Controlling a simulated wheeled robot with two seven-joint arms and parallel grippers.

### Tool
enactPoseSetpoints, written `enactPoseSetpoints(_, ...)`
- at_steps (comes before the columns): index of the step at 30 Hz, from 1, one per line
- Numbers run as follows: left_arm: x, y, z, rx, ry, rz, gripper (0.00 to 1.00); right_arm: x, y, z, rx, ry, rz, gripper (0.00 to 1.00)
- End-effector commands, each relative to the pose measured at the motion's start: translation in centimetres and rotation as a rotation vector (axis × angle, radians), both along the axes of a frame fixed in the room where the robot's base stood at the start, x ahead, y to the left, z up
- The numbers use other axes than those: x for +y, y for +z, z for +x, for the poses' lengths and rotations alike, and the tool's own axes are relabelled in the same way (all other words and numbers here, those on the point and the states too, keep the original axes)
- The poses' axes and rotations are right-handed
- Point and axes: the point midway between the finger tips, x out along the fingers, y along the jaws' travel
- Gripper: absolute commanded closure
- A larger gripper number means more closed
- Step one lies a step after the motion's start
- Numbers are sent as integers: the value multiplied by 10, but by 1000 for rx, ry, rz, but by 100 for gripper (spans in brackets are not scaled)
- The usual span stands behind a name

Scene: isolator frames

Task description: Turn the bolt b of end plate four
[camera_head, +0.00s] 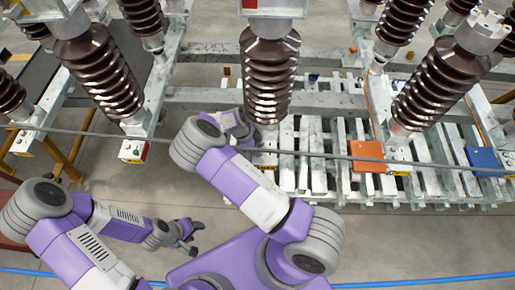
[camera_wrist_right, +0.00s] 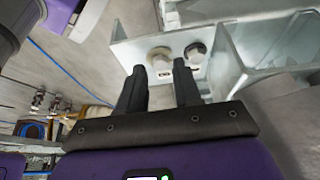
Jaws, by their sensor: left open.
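Contact cannot be told. In the head view my right arm's wrist hides most of that gripper. My left gripper (camera_head: 194,238) is open and empty above the floor at lower left.
Large brown ribbed insulators (camera_head: 269,75) stand on the metal frames. A grey horizontal bar (camera_head: 330,156) crosses in front of them. An orange plate (camera_head: 367,156) and a blue plate (camera_head: 484,159) are to the right. A blue cable (camera_head: 430,281) lies on open floor.

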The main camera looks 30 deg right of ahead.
Motion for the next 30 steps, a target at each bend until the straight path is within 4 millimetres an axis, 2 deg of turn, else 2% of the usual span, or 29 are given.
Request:
enactPoseSetpoints(3, 0, -1, 0, 0, 0, 0, 47, -2, -8, -2, 1, 0, 0, 67)
enactPoseSetpoints(11, 0, 0, 0, -1, 0, 0, 47, -3, -9, -2, 0, 1, 0, 67)
enactPoseSetpoints(18, 0, 0, 0, -1, 0, 0, 47, -3, -9, -2, 0, 1, 0, 100)
enactPoseSetpoints(30, 0, 0, 0, 0, 0, 0, 47, -2, -8, -3, 0, 59, 1, 100)
